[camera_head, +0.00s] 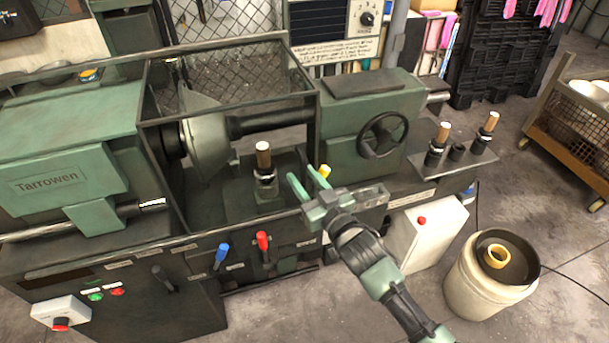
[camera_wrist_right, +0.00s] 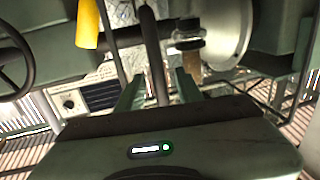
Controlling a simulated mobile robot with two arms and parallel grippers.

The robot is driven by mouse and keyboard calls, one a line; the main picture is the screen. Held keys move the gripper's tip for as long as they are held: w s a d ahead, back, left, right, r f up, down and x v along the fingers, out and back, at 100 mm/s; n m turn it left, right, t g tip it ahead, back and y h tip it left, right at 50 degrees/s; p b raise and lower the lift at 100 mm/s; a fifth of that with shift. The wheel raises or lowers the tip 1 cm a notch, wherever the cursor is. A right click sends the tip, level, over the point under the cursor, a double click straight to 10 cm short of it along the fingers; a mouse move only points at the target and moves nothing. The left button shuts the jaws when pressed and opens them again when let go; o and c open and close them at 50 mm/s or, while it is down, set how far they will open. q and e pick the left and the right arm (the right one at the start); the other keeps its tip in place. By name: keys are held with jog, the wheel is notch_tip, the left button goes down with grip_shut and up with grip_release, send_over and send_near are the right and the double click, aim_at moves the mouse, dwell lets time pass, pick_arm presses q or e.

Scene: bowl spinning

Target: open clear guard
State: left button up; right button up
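The clear guard (camera_head: 312,130) is a dark-framed box with see-through panels over the spinning area of the green lathe. It looks closed, standing in front of a pale metal bowl-shaped disc (camera_head: 207,135). My right gripper (camera_head: 306,180) is at the guard's lower right front corner, its two green fingers apart. In the right wrist view, a dark upright bar (camera_wrist_right: 152,50) lies between the fingers (camera_wrist_right: 158,90), with gaps on both sides; contact cannot be seen. A yellow handle end (camera_head: 325,170) is just beyond the fingers; it also shows in the wrist view (camera_wrist_right: 88,25). My left gripper is not in view.
Blue (camera_head: 222,253) and red (camera_head: 262,242) levers stick out of the lathe front. A handwheel (camera_head: 383,135) and wooden-handled tools (camera_head: 441,135) are at the right. A white bucket (camera_head: 480,285) stands on the floor beside my right arm.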

jog(key=shift+w+a, duration=0.1)
jog(key=shift+w, duration=0.1)
grip_shut()
dwell(1.4)
